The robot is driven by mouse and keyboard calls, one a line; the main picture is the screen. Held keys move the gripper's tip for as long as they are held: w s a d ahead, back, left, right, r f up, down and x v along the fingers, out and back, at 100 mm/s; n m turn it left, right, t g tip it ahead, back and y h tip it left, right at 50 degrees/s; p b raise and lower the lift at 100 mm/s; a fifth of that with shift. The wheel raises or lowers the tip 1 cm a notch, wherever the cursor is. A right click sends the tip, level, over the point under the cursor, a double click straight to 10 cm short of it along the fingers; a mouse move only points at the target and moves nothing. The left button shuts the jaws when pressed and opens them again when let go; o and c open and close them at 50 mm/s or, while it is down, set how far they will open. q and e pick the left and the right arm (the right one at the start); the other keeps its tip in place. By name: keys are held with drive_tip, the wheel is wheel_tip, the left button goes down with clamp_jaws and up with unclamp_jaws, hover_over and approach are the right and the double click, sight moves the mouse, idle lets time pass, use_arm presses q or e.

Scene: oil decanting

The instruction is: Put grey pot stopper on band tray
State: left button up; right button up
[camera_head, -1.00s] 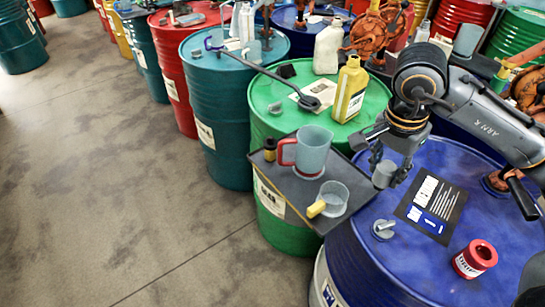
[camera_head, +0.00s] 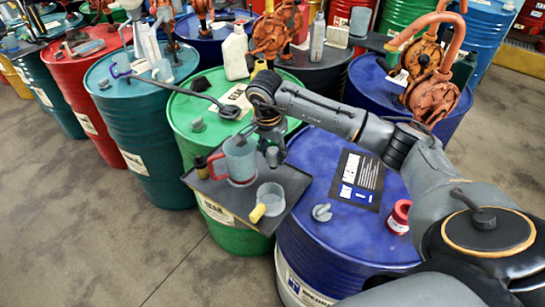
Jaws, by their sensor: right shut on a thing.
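My right gripper (camera_head: 271,142) points down and is shut on a small grey stopper (camera_head: 272,156), partly hidden by the fingers. It is close to the right side of the jug, at the back edge of the dark tray (camera_head: 222,196). I cannot tell whether the stopper touches the tray. The tray lies across the green and blue drums. My left gripper is out of view.
The blue drum (camera_head: 310,245) carries a grey cap (camera_head: 321,212), a black label card (camera_head: 357,180) and a red container (camera_head: 399,216). The green drum (camera_head: 190,108) has a long-handled tool behind the tray. Other drums and rusty pumps (camera_head: 432,95) stand behind.

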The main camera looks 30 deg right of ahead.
sight(273, 161)
wheel_tip(273, 161, down, 3)
drive_tip(key=shift+w+f+p, duration=0.1)
drive_tip(key=shift+w+p, duration=0.05)
drive_tip(key=shift+p, duration=0.85)
drive_tip(key=shift+f, duration=0.25)
drive_tip(key=o, duration=0.8)
drive_tip(key=shift+c, duration=0.2)
